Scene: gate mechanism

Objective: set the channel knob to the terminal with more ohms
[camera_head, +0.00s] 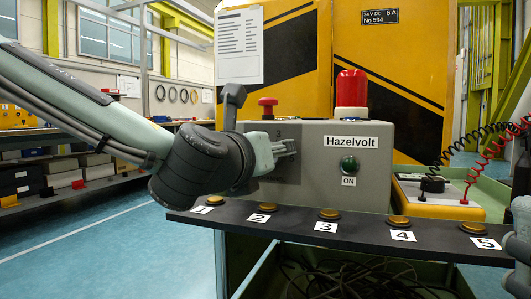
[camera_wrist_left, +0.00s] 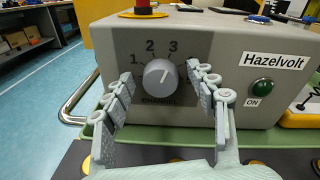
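The channel knob (camera_wrist_left: 160,76) is a pale round dial on the front of the grey Hazelvolt box (camera_head: 365,185). Numbers 1, 2 and 3 show around it; the rest of the scale at right is covered by a finger. Its mark seems to point up and slightly right, towards 3, but is small. My left gripper (camera_wrist_left: 160,95) is open, with one finger on each side of the knob; contact is not clear. In the head view the left gripper (camera_head: 284,149) and wrist hide the knob. Brass terminals (camera_head: 329,214) labelled 1 to 5 line the dark ledge.
A yellow meter (camera_head: 440,200) with coiled black and red leads stands at right. A red push button (camera_head: 268,106) and red beacon (camera_head: 351,90) rise above the box. A green ON lamp (camera_head: 349,166) is on its front. Parts of my right arm show at the right edge.

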